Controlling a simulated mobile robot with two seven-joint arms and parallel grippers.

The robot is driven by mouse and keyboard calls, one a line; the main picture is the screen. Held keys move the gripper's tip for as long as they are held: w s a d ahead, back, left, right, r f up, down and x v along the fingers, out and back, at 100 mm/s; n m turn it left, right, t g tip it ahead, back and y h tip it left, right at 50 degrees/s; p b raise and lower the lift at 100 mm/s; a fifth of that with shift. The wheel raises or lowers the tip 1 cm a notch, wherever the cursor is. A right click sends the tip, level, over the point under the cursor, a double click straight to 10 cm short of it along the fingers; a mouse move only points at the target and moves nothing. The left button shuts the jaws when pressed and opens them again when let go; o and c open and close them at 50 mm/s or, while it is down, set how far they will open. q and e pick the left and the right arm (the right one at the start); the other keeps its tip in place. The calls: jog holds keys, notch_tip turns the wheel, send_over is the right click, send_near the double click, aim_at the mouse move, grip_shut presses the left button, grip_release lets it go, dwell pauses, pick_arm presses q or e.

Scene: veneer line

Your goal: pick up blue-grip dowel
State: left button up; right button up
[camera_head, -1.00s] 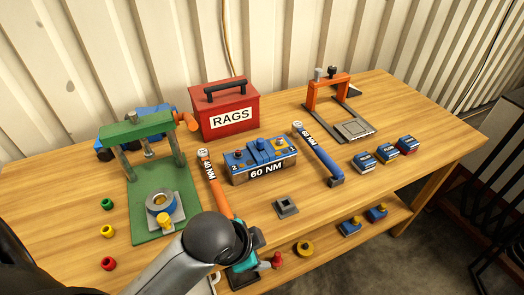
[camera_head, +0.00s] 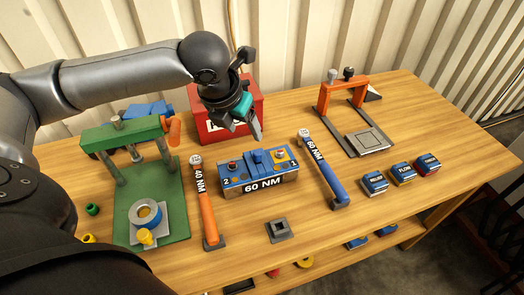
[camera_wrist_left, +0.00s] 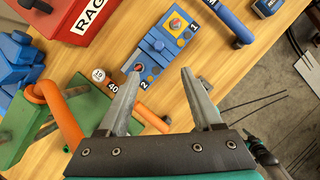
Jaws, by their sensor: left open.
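No part is clearly recognisable as a blue-grip dowel. The 60 NM wrench with a blue handle (camera_head: 325,178) lies right of the blue block (camera_head: 231,190); part of its blue handle shows in the left wrist view (camera_wrist_left: 233,25). My left gripper (camera_head: 257,135) hangs above and behind the block, in front of the red box. In the left wrist view its fingers (camera_wrist_left: 160,80) are apart and empty, with the block's marked-2 end beyond them.
The red rags box (camera_head: 205,130) stands behind the block. A green press (camera_head: 175,195) and an orange-handled 40 NM wrench (camera_head: 208,215) lie left. A grey square socket (camera_head: 280,230) sits in front. An orange frame (camera_head: 345,88) and labelled blocks (camera_head: 403,174) stand right.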

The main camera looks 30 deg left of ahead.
pick_arm(q)
jog(key=b, duration=0.2)
send_near(257, 153)
notch_tip(257, 153, down, 3)
jog(key=shift+w+r+b+x, duration=0.1)
jog(key=shift+w+x, duration=0.1)
jog(key=shift+x, duration=0.9)
jog(key=shift+w+r+b+x, duration=0.1)
jog(key=shift+w+x, duration=0.05)
jog(key=shift+x, duration=0.95)
jog(key=shift+w+r+b+x, duration=0.1)
jog(key=shift+w+x, duration=0.1)
jog(key=shift+x, duration=0.9)
jog(key=shift+a, duration=0.1)
jog(key=shift+c, duration=0.2)
grip_shut()
